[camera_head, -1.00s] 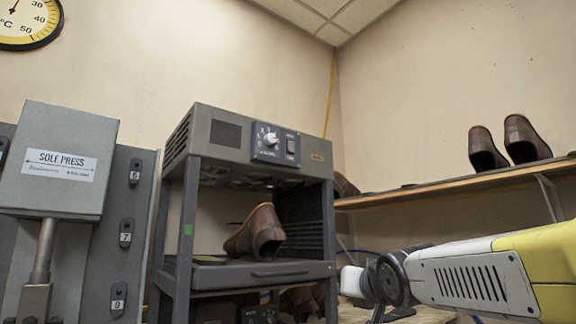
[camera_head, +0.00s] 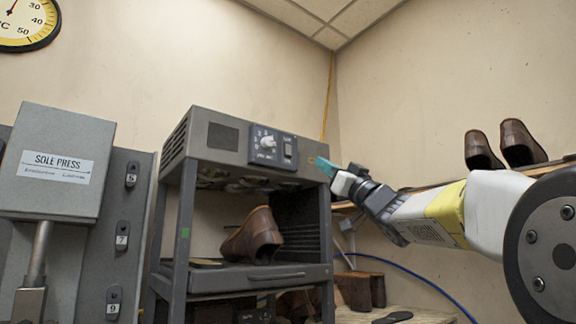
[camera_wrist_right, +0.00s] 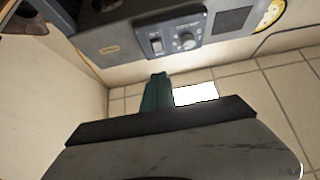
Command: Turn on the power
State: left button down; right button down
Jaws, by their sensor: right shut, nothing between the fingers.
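The grey machine (camera_head: 215,128) is an open-fronted unit with a dark control panel (camera_head: 257,157) on its upper front. I cannot tell the switch's position. My right gripper (camera_head: 328,169) has teal fingertips, shut and empty, near the machine's upper right corner, right of the switch. My left gripper is not in view.
A brown shoe (camera_head: 254,236) sits on the machine's tray (camera_head: 250,279). The sole press (camera_head: 55,165) stands at the left. A shelf with brown shoes (camera_head: 521,143) runs along the right wall. More brown shoes (camera_head: 359,290) are on the lower bench.

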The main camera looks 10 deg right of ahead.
aim_at(289, 154)
jog(key=shift+w+a+f+x, duration=0.15)
jog(key=shift+w+f+x, duration=0.2)
jog(key=shift+x, duration=1.8)
jog(key=shift+w+a+f+x, duration=0.15)
jog(key=shift+f+x, duration=0.25)
jog(key=shift+x, duration=1.75)
jog(key=shift+w+a+f+x, duration=0.1)
jog(key=shift+w+f+x, duration=0.25)
jog(key=shift+x, duration=1.8)
jog(key=shift+w+a+f, duration=0.2)
jog(key=shift+w+a, duration=0.05)
jog(key=shift+w, duration=0.1)
jog(key=shift+s, duration=0.1)
